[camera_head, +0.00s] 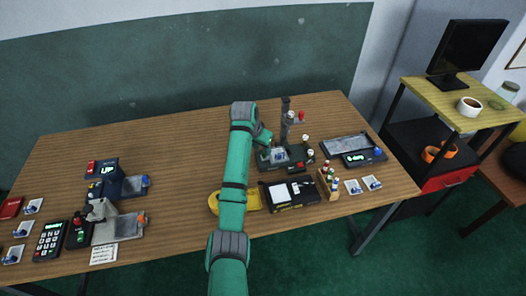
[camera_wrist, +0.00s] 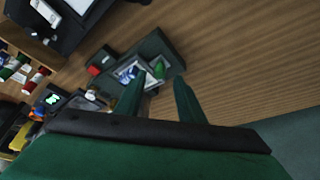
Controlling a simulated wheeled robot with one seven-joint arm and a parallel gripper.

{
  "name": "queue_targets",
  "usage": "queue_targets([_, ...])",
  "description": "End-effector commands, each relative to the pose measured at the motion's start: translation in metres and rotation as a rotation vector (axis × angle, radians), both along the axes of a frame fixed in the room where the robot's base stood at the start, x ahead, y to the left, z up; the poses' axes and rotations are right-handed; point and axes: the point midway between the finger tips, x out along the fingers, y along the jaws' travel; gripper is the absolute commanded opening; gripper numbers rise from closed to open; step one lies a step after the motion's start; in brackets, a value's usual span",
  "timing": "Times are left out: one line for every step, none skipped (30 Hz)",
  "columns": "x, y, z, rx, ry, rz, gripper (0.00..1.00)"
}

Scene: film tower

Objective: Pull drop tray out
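My arm crosses the table in the head view, and its end comes down beside a dark upright tower device (camera_head: 287,120) on the right half. My gripper (camera_wrist: 159,80) shows in the wrist view with two dark green fingers apart and nothing between them. Ahead of the fingers is the device's dark base (camera_wrist: 165,47), with a light inset panel (camera_wrist: 127,72), a blue-and-white piece, a green knob and a red button (camera_wrist: 94,70). I cannot tell which part is the drop tray. The left finger overlaps the panel's edge; contact cannot be told.
A black box with a white label (camera_head: 290,193) and a wooden bottle rack (camera_head: 329,184) stand in front of the device. A yellow tray (camera_head: 252,201) lies by my arm. A grey-topped device (camera_head: 346,146) is at right. The table's middle left is clear.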

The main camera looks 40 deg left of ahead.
Motion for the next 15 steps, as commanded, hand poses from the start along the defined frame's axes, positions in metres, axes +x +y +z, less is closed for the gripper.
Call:
queue_targets([0.003, 0.000, -0.008, -0.001, 0.002, 0.000, 0.35])
queue_targets([0.004, 0.000, -0.011, -0.001, 0.002, 0.000, 0.35])
queue_targets([0.006, 0.000, -0.016, -0.001, 0.001, 0.000, 0.35])
queue_targets([0.007, 0.000, -0.018, -0.001, 0.001, 0.000, 0.35])
queue_targets([0.008, 0.000, -0.021, -0.001, 0.001, 0.000, 0.35])
queue_targets([0.009, 0.001, -0.024, 0.000, 0.001, 0.001, 0.35])
queue_targets([0.010, 0.001, -0.025, 0.000, 0.000, 0.001, 0.35])
queue_targets([0.011, 0.001, -0.027, 0.000, 0.000, 0.001, 0.35])
queue_targets([0.011, 0.001, -0.028, 0.000, 0.000, 0.001, 0.35])
queue_targets([0.012, 0.001, -0.029, 0.000, 0.000, 0.001, 0.35])
queue_targets([0.012, 0.001, -0.030, 0.000, 0.000, 0.001, 0.35])
queue_targets([0.012, 0.002, -0.030, 0.000, -0.001, 0.001, 0.35])
queue_targets([0.012, 0.002, -0.030, 0.001, -0.001, 0.001, 0.35])
queue_targets([0.012, 0.002, -0.030, 0.001, -0.001, 0.001, 0.35])
queue_targets([0.012, 0.002, -0.030, 0.000, -0.001, 0.002, 0.35])
